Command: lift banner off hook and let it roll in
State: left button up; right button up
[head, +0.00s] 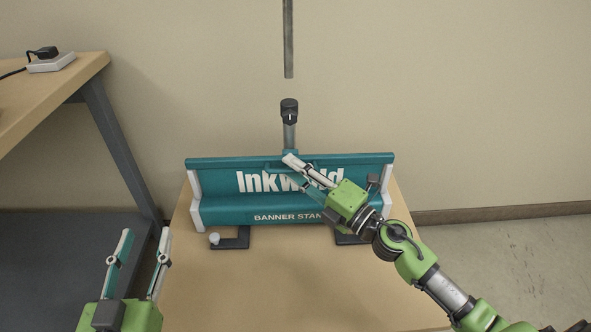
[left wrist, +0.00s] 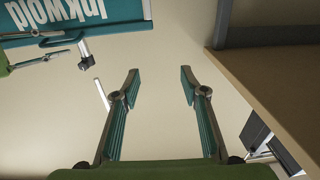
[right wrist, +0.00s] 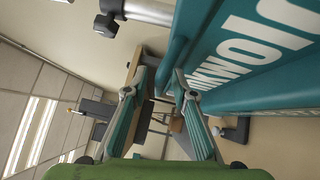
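The teal banner (head: 222,178) with white "Inkwold" lettering shows as a short strip above its base, the banner stand (head: 230,214), on the table. A grey pole (head: 290,137) with a black top (head: 289,106) rises behind the banner's top bar (head: 360,159). The hook itself is not clear. My right gripper (head: 297,172) is partly open in front of the banner's upper middle. In the right wrist view its fingers (right wrist: 160,75) are apart beside the banner (right wrist: 235,60); I cannot tell if they touch it. My left gripper (head: 143,242) is open and empty at lower left.
A grey rod (head: 288,40) shows above the pole, with a visible gap between them. Dark feet (head: 232,240) stick out in front of the stand. The tabletop (head: 260,290) in front is clear. A workbench (head: 50,95) with a power strip (head: 52,63) stands at left.

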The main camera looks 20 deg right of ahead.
grip_shut()
